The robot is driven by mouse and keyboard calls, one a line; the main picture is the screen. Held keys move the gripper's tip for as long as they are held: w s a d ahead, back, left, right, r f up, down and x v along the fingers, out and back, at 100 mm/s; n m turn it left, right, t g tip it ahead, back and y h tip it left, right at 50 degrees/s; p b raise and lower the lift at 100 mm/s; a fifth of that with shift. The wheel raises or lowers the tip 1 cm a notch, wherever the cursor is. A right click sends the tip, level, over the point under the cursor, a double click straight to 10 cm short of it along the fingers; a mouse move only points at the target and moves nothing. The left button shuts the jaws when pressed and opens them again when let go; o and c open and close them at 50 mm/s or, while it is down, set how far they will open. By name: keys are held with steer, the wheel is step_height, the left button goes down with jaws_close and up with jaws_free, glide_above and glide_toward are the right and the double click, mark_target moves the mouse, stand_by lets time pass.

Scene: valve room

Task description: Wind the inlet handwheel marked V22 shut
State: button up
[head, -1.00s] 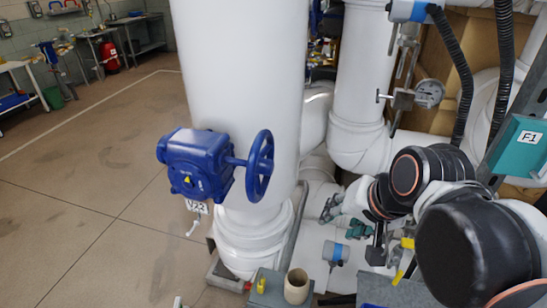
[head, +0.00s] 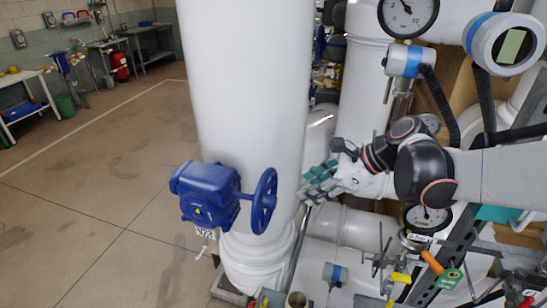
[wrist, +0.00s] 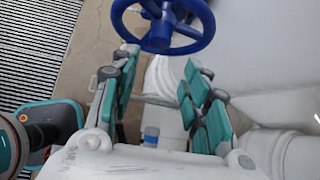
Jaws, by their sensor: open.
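The blue handwheel (head: 264,201) sits on a short shaft to the right of a blue valve gearbox (head: 208,195), in front of a thick white pipe. A white tag (head: 205,233) that appears to read V22 hangs below the gearbox. My gripper (head: 311,183), with teal finger pads, is to the right of the wheel, apart from it and pointing left. In the wrist view my gripper (wrist: 159,62) has its fingers spread and nothing between them. The handwheel (wrist: 157,39) shows there at the top, beyond the fingertips, with its upper part cut off.
The thick white pipe (head: 245,80) stands directly behind the wheel. More white pipes, a gauge (head: 427,217) and an orange-handled valve (head: 432,262) crowd the area below and right of my arm. Open floor (head: 90,220) lies left of the valve. Workbenches stand far back left.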

mark_target(276, 203)
steer(key=b+x, duration=0.2)
steer(key=x, duration=1.1)
steer(key=shift+b, duration=0.35)
jaws_close()
